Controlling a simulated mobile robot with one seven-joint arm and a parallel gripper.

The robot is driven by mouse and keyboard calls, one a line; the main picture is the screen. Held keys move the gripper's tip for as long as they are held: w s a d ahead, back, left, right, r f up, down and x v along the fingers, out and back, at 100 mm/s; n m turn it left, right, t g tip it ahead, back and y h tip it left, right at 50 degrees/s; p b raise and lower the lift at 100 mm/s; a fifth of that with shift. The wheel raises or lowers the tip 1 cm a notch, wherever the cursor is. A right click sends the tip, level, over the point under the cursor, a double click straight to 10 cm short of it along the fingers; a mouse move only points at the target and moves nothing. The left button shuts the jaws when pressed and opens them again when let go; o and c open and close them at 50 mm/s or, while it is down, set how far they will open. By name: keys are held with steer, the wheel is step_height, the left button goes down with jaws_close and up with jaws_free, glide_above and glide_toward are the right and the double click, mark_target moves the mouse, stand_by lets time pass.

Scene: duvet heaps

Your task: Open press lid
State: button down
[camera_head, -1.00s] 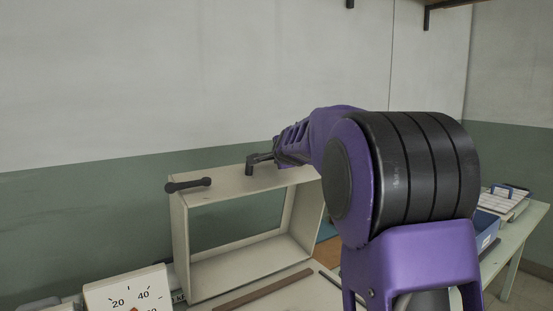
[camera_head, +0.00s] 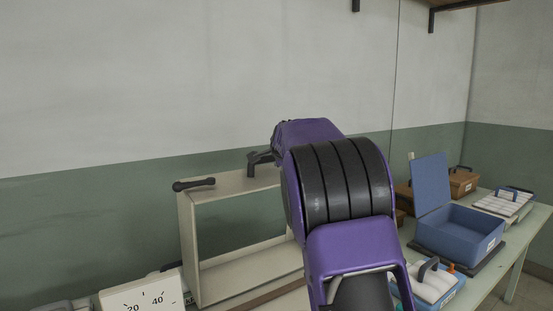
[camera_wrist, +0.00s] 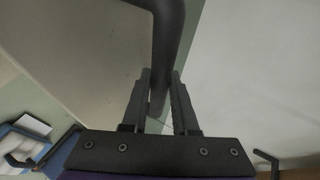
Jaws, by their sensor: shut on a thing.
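The press lid looks to be the cream, open box-like frame (camera_head: 190,240) standing on edge at the left of the head view. A dark bar handle (camera_head: 194,184) sits on its top at the left. A second dark handle is at the top right, where my gripper (camera_head: 258,162) reaches it. In the wrist view my gripper (camera_wrist: 158,98) is shut on this dark handle (camera_wrist: 168,35), which passes between the two fingers. The pale panel beside it fills the left of that view. My arm hides the frame's right end in the head view.
A white dial gauge (camera_head: 142,297) stands at the lower left. To the right, a blue box (camera_head: 458,229) with its lid up and a tray of white items (camera_head: 434,285) sit on the table. A wall is close behind the frame.

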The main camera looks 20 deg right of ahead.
steer(key=shift+r, duration=0.15)
steer(key=c, duration=0.7)
jaws_free()
steer(key=v, duration=1.7)
steer(key=shift+s+b, duration=0.2)
steer(key=shift+b, duration=0.2)
